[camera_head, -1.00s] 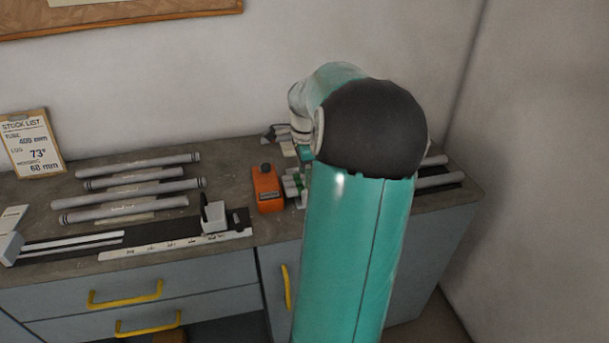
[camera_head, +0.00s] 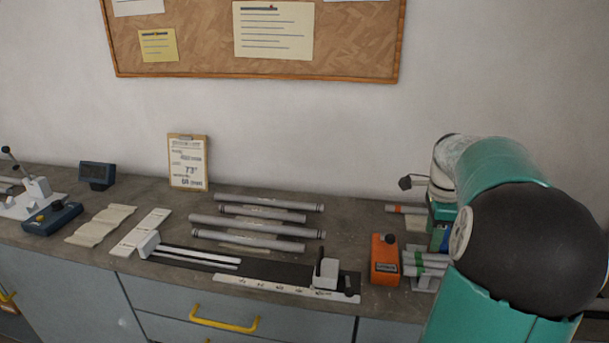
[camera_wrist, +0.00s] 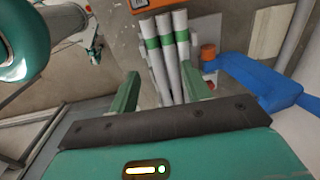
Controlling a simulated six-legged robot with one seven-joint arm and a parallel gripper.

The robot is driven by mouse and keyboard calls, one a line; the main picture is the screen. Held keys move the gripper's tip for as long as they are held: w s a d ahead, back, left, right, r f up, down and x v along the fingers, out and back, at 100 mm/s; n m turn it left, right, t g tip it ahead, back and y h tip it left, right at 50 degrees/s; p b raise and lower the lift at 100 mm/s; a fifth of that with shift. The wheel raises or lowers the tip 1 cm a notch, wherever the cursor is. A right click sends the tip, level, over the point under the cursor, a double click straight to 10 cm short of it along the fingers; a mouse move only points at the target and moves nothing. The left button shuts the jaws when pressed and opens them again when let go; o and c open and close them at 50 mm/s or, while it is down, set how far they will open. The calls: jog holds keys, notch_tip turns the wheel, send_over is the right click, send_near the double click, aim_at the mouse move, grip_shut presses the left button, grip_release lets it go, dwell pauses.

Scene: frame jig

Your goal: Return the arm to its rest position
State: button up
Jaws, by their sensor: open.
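My teal arm with its dark joint cover fills the right of the head view, reaching over the right part of the bench. My gripper (camera_wrist: 160,72) shows in the wrist view with its two green fingers apart and nothing held. Grey tubes with green bands (camera_wrist: 165,50) stand out beyond and between the fingertips. I cannot tell how far the fingertips are from them. The same banded tubes (camera_head: 425,262) show beside my arm in the head view. The gripper is mostly hidden behind the arm there.
An orange box (camera_head: 384,260) stands left of the banded tubes. Several plain grey tubes (camera_head: 258,227) lie mid-bench behind a measuring jig (camera_head: 250,268). A clipboard (camera_head: 188,163) leans on the wall. A blue part (camera_wrist: 260,85) lies right of the gripper in the wrist view.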

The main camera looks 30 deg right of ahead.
jog(key=shift+a, duration=0.1)
jog(key=w+a+r+n+h, duration=0.1)
jog(key=w+a+n, duration=0.1)
jog(key=a+n, duration=0.35)
jog(key=w+a+r+n+t, duration=0.1)
jog(key=w+a+r+n, duration=0.1)
jog(key=a, duration=0.7)
jog(key=w+a+r+n+h, duration=0.1)
jog(key=w+a+n, duration=0.25)
jog(key=a, duration=0.35)
jog(key=s+a+f+n+t+y, duration=0.1)
jog(key=s+a+n, duration=0.3)
jog(key=a+n, duration=0.4)
jog(key=s+a+f+n+t+y, duration=0.1)
jog(key=s+a+n+t, duration=0.2)
jog(key=a, duration=1.1)
jog(key=s+n, duration=0.2)
jog(key=n, duration=0.2)
jog(key=shift+s+a+n+y, duration=0.2)
jog(key=shift+n+y, duration=0.1)
jog(key=shift+n, duration=0.1)
jog(key=shift+c, duration=1.3)
